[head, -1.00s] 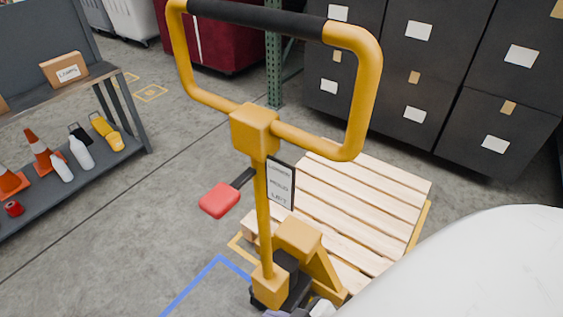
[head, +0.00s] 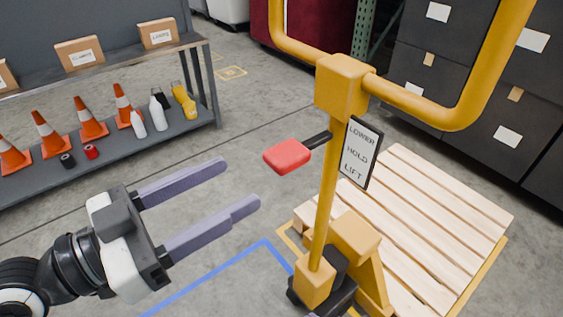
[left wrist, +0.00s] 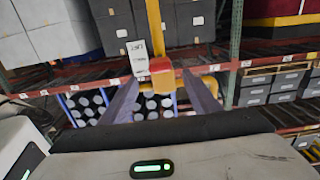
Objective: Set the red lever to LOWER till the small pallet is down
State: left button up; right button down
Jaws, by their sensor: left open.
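The red lever (head: 287,157) sticks out to the left of the yellow mast on a short dark arm. A sign (head: 361,152) on the mast reads LOWER, HOLD, LIFT from top to bottom. I cannot tell which setting the lever is at. The small wooden pallet (head: 420,230) sits behind the mast; its height off the floor is unclear. My left gripper (head: 241,184) is open and empty, left of the lever and apart from it, fingers pointing towards it. In the left wrist view the lever (left wrist: 162,71) shows ahead between the fingertips. My right gripper is not clearly visible.
The yellow handle frame (head: 440,110) rises above the lever. A grey shelf (head: 110,140) with cones, bottles and boxes stands at the left. Dark boxes (head: 470,75) are stacked at the back right. A blue line (head: 215,272) marks the floor, which is open between shelf and mast.

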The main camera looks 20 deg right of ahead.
aim_at(270, 163)
pick_arm(q)
jog(key=p+x, duration=0.2)
jog(key=x, duration=0.6)
jog(key=shift+w+d+r, duration=0.1)
jog(key=shift+d, duration=0.2)
jog(key=shift+x, duration=0.8)
